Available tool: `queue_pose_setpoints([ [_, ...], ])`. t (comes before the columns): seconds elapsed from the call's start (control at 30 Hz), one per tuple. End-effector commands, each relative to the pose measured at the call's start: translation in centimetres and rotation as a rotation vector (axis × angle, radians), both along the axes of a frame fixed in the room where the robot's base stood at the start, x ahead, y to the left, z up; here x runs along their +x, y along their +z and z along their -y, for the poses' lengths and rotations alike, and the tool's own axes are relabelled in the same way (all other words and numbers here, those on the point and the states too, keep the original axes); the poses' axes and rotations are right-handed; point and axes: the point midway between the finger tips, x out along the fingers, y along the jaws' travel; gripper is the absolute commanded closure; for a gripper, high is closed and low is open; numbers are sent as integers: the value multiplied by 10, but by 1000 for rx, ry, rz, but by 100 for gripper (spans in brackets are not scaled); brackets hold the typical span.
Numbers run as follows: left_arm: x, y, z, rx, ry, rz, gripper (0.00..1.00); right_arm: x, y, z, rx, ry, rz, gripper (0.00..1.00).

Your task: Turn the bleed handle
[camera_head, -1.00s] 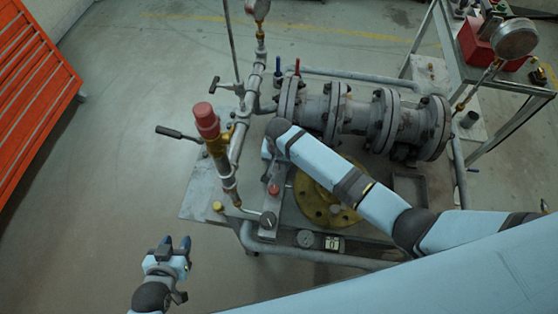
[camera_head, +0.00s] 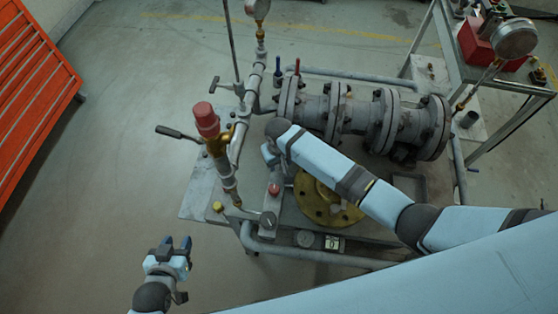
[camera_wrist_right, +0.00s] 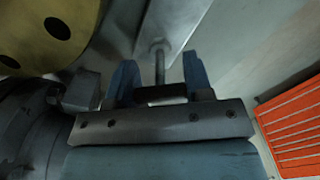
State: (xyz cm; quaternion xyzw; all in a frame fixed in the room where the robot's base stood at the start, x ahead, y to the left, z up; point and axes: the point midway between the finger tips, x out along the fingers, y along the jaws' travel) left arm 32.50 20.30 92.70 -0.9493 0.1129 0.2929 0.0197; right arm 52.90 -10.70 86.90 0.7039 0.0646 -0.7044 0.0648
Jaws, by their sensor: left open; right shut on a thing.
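In the right wrist view a small T-shaped handle (camera_wrist_right: 165,92) has a dark crossbar on a thin metal stem. I take it to be the bleed handle. My right gripper (camera_wrist_right: 159,72) is shut on it, with one blue finger at each end of the crossbar. In the head view my right gripper (camera_head: 268,155) is mostly hidden by its own wrist, beside the yellow flange (camera_head: 320,200), and the held handle cannot be made out. My left gripper (camera_head: 176,248) is open and empty, low at the left, away from the rig.
The grey flanged pipe (camera_head: 360,120) runs behind my right arm. A red-capped valve (camera_head: 207,120) with a black lever (camera_head: 176,132) stands left of my right gripper. An orange rack (camera_head: 35,85) stands far left. Floor around my left gripper is clear.

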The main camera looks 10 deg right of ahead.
Motion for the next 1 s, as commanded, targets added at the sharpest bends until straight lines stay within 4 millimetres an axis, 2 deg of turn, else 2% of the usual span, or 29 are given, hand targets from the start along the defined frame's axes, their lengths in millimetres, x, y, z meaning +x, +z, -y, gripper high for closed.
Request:
queue_pose_setpoints([
  [0.6,2,3,-1,0,0,7,57,1,1,0,0,574,3,77],
  [1.0,2,3,-1,1,1,6,57,2,2,0,-1,829,4,77],
])
